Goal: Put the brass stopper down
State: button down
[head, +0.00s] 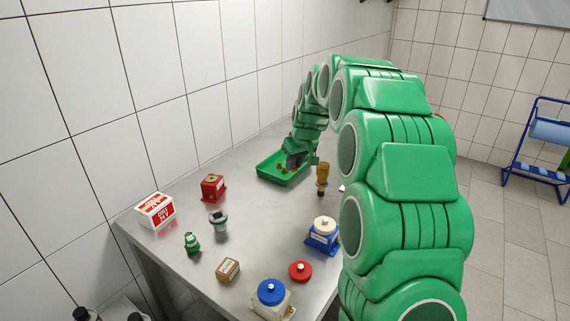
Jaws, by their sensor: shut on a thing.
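My gripper (296,161) is at the far end of the table, low over the green tray (267,181). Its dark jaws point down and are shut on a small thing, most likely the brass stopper. That thing is too small and too hidden by the jaws to make out clearly. Small brownish spots show in the tray near the jaws. I cannot tell whether the held thing touches the tray floor.
An amber-topped tool (322,176) stands right of the tray. A tiled wall runs behind.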

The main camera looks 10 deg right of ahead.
jog(key=shift+m, duration=0.6)
jog(key=shift+w+d+f, duration=0.75)
jog(key=shift+w+f, duration=0.5)
jog(key=shift+w, duration=1.95)
jog(key=shift+w+d+f, duration=0.8)
jog(key=shift+w+f, duration=0.5)
jog(key=shift+w, duration=1.85)
jog(key=shift+w+d+f, duration=0.75)
jog(key=shift+w+f, duration=0.5)
jog(key=shift+w, duration=1.95)
jog(key=shift+w+f, duration=0.8)
jog(key=shift+f, duration=0.15)
jog(key=shift+w+d+f, duration=0.1)
jog(key=shift+w+f, duration=0.1)
jog(key=shift+f, duration=0.2)
jog(key=shift+f, duration=1.4)
jog(key=shift+f, duration=0.1)
